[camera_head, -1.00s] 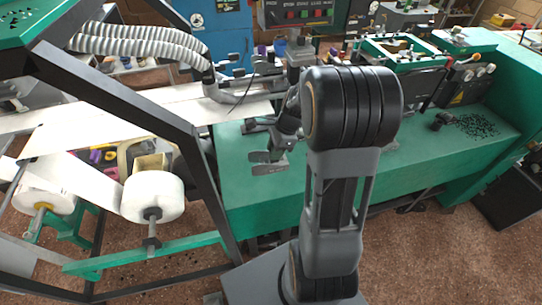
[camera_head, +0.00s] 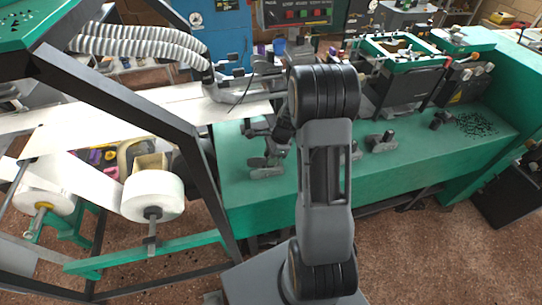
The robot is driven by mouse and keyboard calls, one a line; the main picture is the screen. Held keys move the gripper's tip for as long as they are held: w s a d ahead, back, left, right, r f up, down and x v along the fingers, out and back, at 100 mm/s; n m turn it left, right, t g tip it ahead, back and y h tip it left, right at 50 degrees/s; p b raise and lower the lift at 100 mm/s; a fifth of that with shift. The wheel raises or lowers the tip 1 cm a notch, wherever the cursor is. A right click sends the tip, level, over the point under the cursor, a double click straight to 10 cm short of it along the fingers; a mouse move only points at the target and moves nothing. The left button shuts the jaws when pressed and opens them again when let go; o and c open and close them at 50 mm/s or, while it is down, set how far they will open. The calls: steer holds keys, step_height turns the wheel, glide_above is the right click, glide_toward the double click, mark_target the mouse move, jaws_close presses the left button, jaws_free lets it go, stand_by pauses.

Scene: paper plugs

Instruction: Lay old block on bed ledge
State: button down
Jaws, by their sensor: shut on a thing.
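My gripper (camera_head: 266,162) hangs over the left part of the green machine bed, left of my arm's raised elbow. It is shut on a small grey piece (camera_head: 266,173), which I take to be the old block. The fingers and the piece are similar greys, so their outlines merge. The green bed ledge (camera_head: 245,196) runs along the front of the machine, just below and around the gripper. I cannot tell whether the piece touches it.
A grey block with a dark knob (camera_head: 380,141) sits on the bed right of my arm; another (camera_head: 440,119) is farther right, near black plugs (camera_head: 478,125). A dark slanted frame post (camera_head: 190,140) and a white paper roll (camera_head: 153,195) stand left of the gripper.

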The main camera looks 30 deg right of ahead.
steer(key=shift+f, duration=0.2)
steer(key=c, duration=0.8)
jaws_free()
steer(key=shift+c, duration=0.2)
steer(key=shift+r, duration=0.1)
